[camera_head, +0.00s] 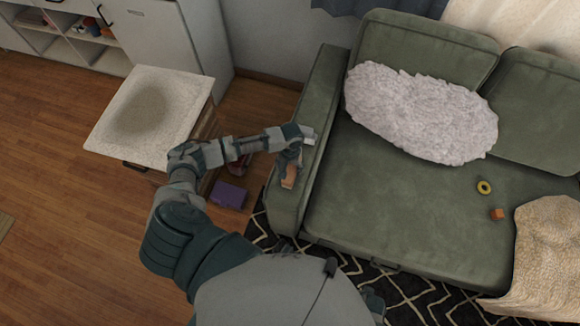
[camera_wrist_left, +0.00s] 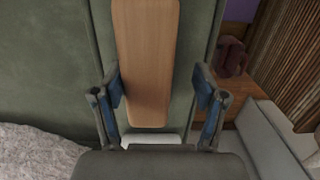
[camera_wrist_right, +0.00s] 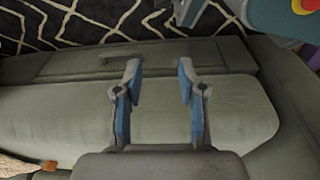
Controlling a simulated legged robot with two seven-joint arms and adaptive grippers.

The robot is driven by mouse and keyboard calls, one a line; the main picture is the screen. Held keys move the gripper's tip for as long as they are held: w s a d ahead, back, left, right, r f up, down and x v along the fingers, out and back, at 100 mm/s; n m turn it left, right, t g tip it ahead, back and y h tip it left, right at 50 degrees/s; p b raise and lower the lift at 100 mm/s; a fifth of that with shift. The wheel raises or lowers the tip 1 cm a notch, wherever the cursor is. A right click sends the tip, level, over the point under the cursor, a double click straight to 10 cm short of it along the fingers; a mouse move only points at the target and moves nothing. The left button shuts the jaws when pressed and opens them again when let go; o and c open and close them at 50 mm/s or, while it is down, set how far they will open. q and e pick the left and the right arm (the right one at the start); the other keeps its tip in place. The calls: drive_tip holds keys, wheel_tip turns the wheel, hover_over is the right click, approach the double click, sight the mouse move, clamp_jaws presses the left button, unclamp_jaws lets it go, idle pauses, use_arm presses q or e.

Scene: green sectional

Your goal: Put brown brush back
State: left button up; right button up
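The brown brush (camera_head: 289,176) lies on the left armrest of the green sofa. In the left wrist view its flat wooden back (camera_wrist_left: 147,60) lies between the finger lines, with a pale end near the palm. My left gripper (camera_head: 291,160) is over the armrest at the brush. Its fingers (camera_wrist_left: 160,88) are spread, with a gap on the right side of the brush; the left finger is close to its edge. My right gripper (camera_wrist_right: 157,75) is open and empty above the sofa front; it does not show in the head view.
A small cabinet with a pale top (camera_head: 185,95) stands left of the sofa, with a purple box (camera_head: 228,195) beside it. A fluffy cushion (camera_head: 420,112), a yellow ring (camera_head: 484,187), an orange block (camera_head: 497,214) and a beige blanket (camera_head: 545,250) are on the sofa.

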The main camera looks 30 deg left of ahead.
sight(293, 168)
use_arm(q)
drive_tip(key=r, duration=0.2)
drive_tip(key=d+r+p, duration=0.1)
drive_tip(key=r, duration=0.3)
drive_tip(key=shift+w+d+r, duration=0.25)
drive_tip(key=shift+d+r, duration=0.05)
drive_tip(key=shift+r, duration=0.1)
drive_tip(key=shift+w+a+r+p, duration=0.1)
drive_tip(key=shift+r+p, duration=0.3)
drive_tip(key=shift+r, duration=1.05)
drive_tip(key=shift+w+r+p, duration=0.1)
drive_tip(key=shift+r+p, duration=0.3)
drive_tip(key=shift+r, duration=1.05)
use_arm(e)
drive_tip(key=s+d+f, duration=0.2)
drive_tip(key=s+f, duration=0.2)
drive_tip(key=f, duration=0.1)
drive_tip(key=shift+s, duration=0.25)
